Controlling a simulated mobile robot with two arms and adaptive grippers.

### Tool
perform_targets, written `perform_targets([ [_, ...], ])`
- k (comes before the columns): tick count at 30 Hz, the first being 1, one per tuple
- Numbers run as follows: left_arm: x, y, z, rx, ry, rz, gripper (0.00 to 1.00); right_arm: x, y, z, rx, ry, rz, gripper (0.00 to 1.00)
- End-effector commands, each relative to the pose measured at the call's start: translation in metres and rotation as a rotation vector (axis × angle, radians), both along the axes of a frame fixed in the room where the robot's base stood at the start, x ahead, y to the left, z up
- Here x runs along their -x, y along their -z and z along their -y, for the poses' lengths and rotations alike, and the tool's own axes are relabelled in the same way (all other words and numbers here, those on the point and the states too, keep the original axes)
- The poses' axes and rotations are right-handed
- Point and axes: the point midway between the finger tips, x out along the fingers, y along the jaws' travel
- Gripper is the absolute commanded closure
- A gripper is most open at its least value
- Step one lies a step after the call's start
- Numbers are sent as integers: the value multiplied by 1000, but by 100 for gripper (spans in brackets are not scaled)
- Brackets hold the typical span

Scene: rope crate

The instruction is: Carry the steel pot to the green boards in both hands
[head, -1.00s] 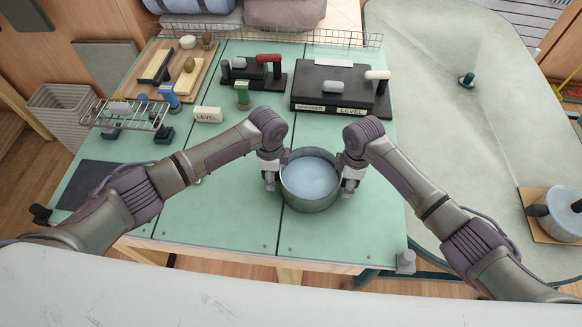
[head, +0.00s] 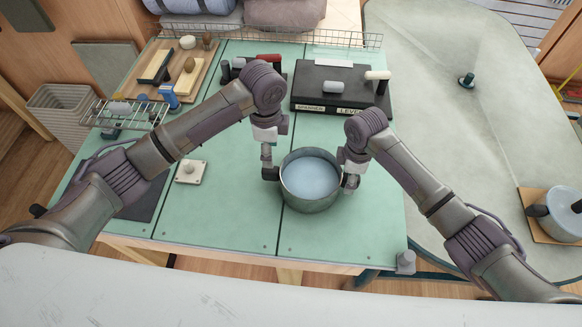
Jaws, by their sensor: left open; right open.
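The steel pot (head: 311,203) stands upright on the green boards (head: 222,222), with a pale bluish inside. My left gripper (head: 268,172) is open just left of the pot, near its rim, and sits a little higher than my right one. My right gripper (head: 350,180) is open beside the pot's right side, close to the rim. The pot's handles are hidden or too small to make out behind the grippers. Whether either gripper touches the pot I cannot tell.
A wire rack (head: 128,113) and a wooden tray (head: 172,75) lie at the back left. A white plate with a knob (head: 190,172) lies left. Another pot (head: 556,213) stands on the far right table. The front boards are clear.

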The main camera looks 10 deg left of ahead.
Motion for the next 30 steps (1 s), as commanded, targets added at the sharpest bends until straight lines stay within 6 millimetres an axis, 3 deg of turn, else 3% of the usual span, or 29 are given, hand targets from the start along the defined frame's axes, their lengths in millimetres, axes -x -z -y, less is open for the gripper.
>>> perform_targets([
  [6,0,0,0,0,0,0,43,-2,-50,0,-2,0,5,43],
  [12,0,1,0,0,0,0,43,-1,-81,0,0,1,2,43],
  [18,0,1,0,0,0,0,43,-1,-93,0,0,2,1,43],
  [30,0,1,0,0,0,0,43,0,-94,0,0,1,0,43],
])
